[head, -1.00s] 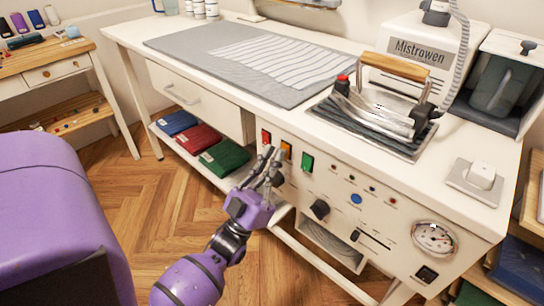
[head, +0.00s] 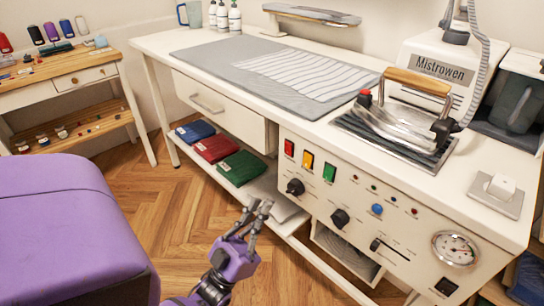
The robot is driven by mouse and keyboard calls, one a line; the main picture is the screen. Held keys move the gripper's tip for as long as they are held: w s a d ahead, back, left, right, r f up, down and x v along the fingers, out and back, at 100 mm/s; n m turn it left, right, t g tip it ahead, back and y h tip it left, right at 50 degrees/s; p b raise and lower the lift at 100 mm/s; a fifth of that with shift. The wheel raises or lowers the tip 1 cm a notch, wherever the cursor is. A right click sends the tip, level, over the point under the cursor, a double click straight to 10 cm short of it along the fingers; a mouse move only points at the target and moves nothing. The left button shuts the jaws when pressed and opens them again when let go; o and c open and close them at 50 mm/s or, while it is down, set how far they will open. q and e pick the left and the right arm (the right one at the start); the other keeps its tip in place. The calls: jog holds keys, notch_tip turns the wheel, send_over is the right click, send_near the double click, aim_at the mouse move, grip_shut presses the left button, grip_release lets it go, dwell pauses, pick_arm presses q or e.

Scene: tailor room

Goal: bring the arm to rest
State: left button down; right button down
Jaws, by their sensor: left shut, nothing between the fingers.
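My left gripper (head: 256,214) is purple with dark grey fingers. It is shut and empty. It stands in front of the white ironing station (head: 340,170), below the row of red, yellow and green switches, and appears clear of the panel. The wood floor shows around its wrist. My right gripper is not in view.
A steam iron (head: 405,115) rests on its dark pad on the station top. Folded blue, red and green cloths (head: 215,149) lie on the lower shelf. A small wooden table (head: 70,78) with thread spools stands at the back left. Floor is open between.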

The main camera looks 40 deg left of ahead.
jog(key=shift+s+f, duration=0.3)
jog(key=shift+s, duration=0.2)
